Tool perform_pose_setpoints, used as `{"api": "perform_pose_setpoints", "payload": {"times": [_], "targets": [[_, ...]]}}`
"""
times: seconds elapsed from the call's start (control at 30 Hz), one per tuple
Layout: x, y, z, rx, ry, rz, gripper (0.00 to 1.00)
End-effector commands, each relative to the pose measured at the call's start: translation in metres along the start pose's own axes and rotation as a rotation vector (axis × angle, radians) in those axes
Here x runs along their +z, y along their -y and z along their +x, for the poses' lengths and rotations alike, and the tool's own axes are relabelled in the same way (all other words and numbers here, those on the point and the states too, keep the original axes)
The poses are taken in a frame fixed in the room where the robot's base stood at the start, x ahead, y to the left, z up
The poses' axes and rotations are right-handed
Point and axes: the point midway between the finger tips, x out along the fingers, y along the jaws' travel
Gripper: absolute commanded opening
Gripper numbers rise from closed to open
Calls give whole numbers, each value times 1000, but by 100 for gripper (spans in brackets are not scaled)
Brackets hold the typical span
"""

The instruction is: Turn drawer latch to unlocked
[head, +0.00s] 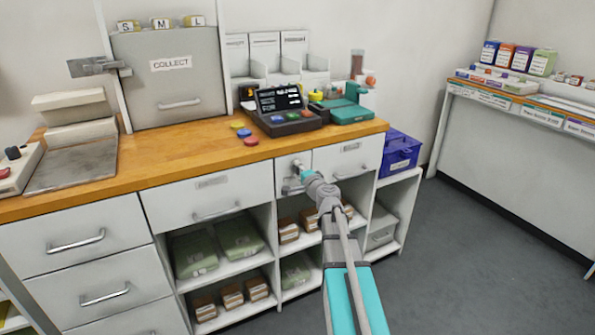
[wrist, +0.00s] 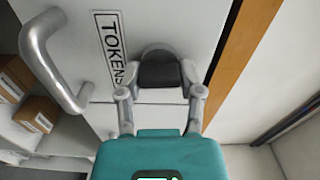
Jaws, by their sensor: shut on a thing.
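The drawer latch (wrist: 160,75) is a dark block on a round grey base, set on a white drawer front (wrist: 185,25) labelled TOKENS. My gripper (wrist: 160,92) is shut on the latch, one finger on each side of it. The wrist view is rolled, so the label runs down the picture. In the head view my gripper (head: 301,172) is at the small drawer front under the counter, and it hides most of the latch there. I cannot tell which setting the latch points to.
A curved grey drawer handle (wrist: 50,60) is close beside my gripper in the wrist view. The wooden counter (head: 190,150) overhangs above the drawers. Open shelves below hold brown boxes (head: 232,294) and green packs (head: 240,238). A blue crate (head: 400,155) stands at right; the floor is clear.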

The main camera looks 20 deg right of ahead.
Motion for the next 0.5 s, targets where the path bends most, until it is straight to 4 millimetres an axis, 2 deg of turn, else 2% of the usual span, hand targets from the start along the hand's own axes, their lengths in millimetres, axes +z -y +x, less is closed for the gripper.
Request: {"api": "perform_pose_setpoints", "payload": {"times": [0.2, 0.5], "targets": [[0, 0, 0, 0, 0, 85, 1], [0, 0, 0, 0, -1, 113, 1]]}}
